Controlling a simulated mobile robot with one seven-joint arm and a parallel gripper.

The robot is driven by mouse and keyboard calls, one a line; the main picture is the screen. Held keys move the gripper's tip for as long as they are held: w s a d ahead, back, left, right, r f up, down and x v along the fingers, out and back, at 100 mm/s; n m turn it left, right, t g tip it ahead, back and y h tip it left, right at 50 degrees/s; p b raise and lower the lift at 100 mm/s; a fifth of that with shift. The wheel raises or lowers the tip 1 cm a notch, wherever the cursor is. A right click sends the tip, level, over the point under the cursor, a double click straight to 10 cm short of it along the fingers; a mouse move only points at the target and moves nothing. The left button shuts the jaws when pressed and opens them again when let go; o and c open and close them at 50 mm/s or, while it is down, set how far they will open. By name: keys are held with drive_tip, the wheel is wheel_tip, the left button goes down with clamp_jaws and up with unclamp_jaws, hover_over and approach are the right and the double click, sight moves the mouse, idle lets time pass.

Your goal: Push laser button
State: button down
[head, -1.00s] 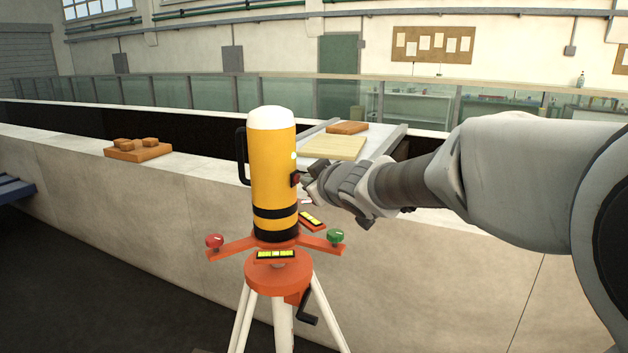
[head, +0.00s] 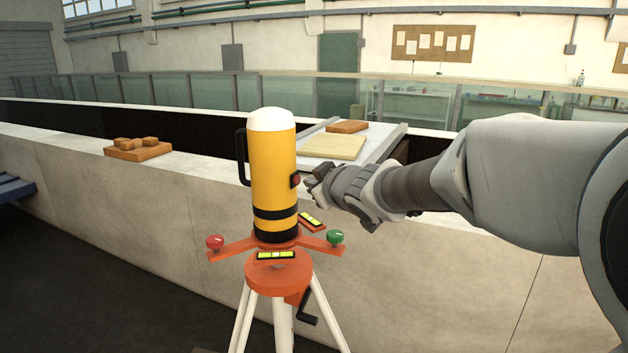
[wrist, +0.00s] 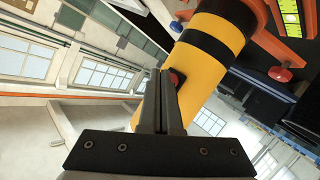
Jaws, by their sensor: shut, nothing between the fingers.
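The laser (head: 272,185) is a yellow cylinder with a white top and black bands, upright on an orange three-armed base (head: 278,242). Its red button (head: 295,180) sits in a dark mount on the right side. My gripper (head: 310,182) is just right of the button, with a small gap in the head view. In the wrist view the gripper's fingers (wrist: 161,78) are together and empty. The button (wrist: 173,77) shows partly behind the fingertips there, beside the yellow body (wrist: 205,75).
A white tripod (head: 283,320) with a crank carries the laser. Red (head: 215,241) and green (head: 336,237) knobs stick up from the base arms. The pale flume wall (head: 120,200) runs behind, with an orange block board (head: 138,152) on its top.

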drive_tip(key=d+p, duration=0.1)
drive_tip(key=d, duration=0.1)
drive_tip(key=s+d+p, duration=0.2)
drive_tip(key=d, duration=0.1)
drive_tip(key=shift+d+p, duration=0.3)
drive_tip(key=shift+p, duration=0.05)
